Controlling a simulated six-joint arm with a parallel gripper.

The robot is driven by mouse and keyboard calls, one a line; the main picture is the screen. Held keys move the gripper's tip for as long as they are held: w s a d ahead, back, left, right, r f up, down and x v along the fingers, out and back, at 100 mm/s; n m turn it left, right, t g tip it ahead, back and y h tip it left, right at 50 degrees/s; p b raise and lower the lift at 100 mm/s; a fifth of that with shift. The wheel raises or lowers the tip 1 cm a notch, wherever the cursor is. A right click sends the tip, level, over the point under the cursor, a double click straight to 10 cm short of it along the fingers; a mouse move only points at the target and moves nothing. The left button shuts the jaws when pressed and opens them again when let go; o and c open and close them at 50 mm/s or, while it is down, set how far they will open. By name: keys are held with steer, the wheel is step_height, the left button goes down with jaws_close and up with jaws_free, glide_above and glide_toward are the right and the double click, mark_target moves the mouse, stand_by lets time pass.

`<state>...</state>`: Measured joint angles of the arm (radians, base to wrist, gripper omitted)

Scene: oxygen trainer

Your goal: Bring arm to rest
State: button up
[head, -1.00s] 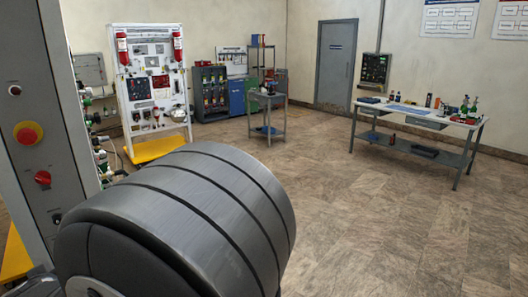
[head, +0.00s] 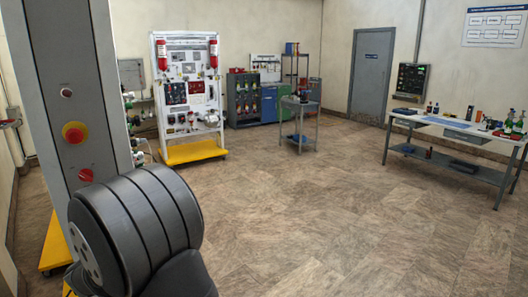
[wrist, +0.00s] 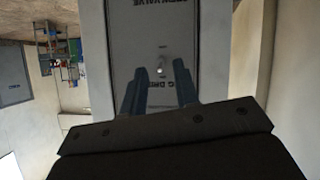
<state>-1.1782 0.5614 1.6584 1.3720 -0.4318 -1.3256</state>
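My gripper (wrist: 158,70) shows in the wrist view with its two fingers apart and nothing visible between them. Behind the fingers is a grey panel (wrist: 102,50) with partly cut-off printed lettering; I cannot tell how far it is from the fingertips. In the head view, dark rounded links of my arm fill the lower left, and my gripper is not visible there.
A tall grey upright (head: 60,30) with a red button stands close at left. A white trainer board (head: 187,95) on a yellow base, a small cart (head: 300,108) and a workbench (head: 440,122) stand farther back. The middle floor is clear.

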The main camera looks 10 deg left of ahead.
steer(key=shift+x, duration=0.85)
steer(key=shift+d, duration=0.1)
steer(key=v, duration=1.7)
steer(key=x, duration=1.7)
steer(key=shift+f+t+y, duration=0.25)
steer(key=shift+t+y, duration=0.05)
steer(key=shift+f+t, duration=0.15)
steer(key=shift+t, duration=0.15)
